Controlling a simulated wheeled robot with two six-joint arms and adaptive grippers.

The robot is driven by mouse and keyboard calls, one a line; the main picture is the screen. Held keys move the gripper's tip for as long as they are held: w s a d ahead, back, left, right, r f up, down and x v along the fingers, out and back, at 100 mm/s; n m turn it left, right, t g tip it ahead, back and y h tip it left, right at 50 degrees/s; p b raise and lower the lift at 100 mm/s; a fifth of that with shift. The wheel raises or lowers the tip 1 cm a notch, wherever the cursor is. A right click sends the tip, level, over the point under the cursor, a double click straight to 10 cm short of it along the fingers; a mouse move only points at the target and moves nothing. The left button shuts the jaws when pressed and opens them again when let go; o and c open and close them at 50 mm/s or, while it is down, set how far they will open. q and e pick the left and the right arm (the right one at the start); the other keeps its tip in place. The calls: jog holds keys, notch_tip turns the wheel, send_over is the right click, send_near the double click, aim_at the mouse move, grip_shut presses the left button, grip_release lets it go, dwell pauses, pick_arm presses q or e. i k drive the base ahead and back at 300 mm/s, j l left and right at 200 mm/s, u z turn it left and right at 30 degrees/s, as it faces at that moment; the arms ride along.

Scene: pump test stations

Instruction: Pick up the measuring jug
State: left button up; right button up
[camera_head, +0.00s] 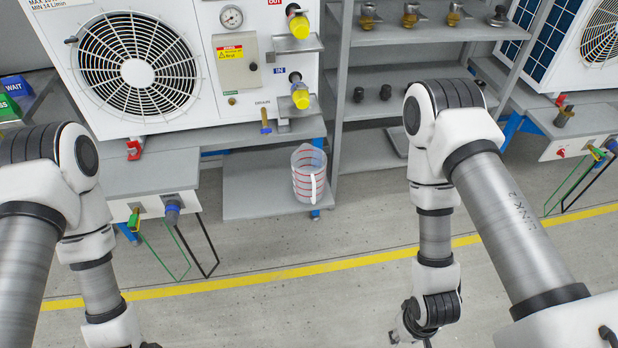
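The measuring jug (307,176) is clear with red markings and a pale handle on its front right side. It stands upright on a low grey shelf (246,204) below the pump unit's drain valve. My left arm comes down on the left side, and its gripper is out of the picture. My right arm reaches down right of the jug. Part of my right gripper (402,328) shows at the bottom edge, well below and apart from the jug; its fingers are too hidden to judge.
The white pump unit (215,98) with a fan stands above the jug, with a blue-handled drain tap (265,121). Grey shelving (408,33) holds brass fittings and black parts. A yellow line (290,273) crosses the open floor. Hoses and a second unit stand at the sides.

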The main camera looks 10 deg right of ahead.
aim_at(308, 162)
jog(key=i+l+z, duration=0.2)
jog(key=z, duration=0.15)
jog(key=i+l+z, duration=0.15)
jog(key=i+z, duration=0.2)
jog(key=i+l+z, duration=0.1)
jog(key=i+z, duration=0.25)
jog(key=k, duration=0.1)
